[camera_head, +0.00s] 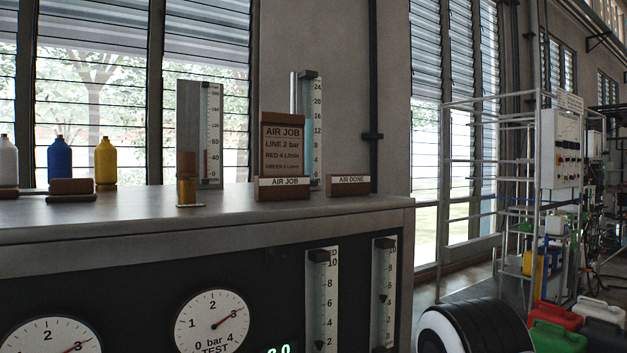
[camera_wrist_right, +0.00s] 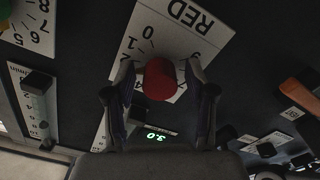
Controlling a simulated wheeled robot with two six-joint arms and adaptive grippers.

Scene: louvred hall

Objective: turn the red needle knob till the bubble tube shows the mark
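The red needle knob (camera_wrist_right: 160,80) sits on a white numbered plate marked RED (camera_wrist_right: 190,35) in the right wrist view. My right gripper (camera_wrist_right: 160,70) has one finger on each side of the knob; narrow gaps seem to show, so it looks open around it. The RED tube (camera_head: 321,300) on the panel shows a scale to 10, with a dark float near 2, low in the head view. The job sign (camera_head: 283,145) reads line 2 bar, red 4 L/min. My left gripper is not in view.
Two round gauges, the TEST gauge (camera_head: 212,322) and another (camera_head: 50,337), sit on the panel. A green readout (camera_wrist_right: 157,137) shows 3.0. Bottles (camera_head: 60,162), a tall glass tube (camera_head: 306,130) and an AIR DONE block (camera_head: 348,186) stand on the bench top (camera_head: 120,210).

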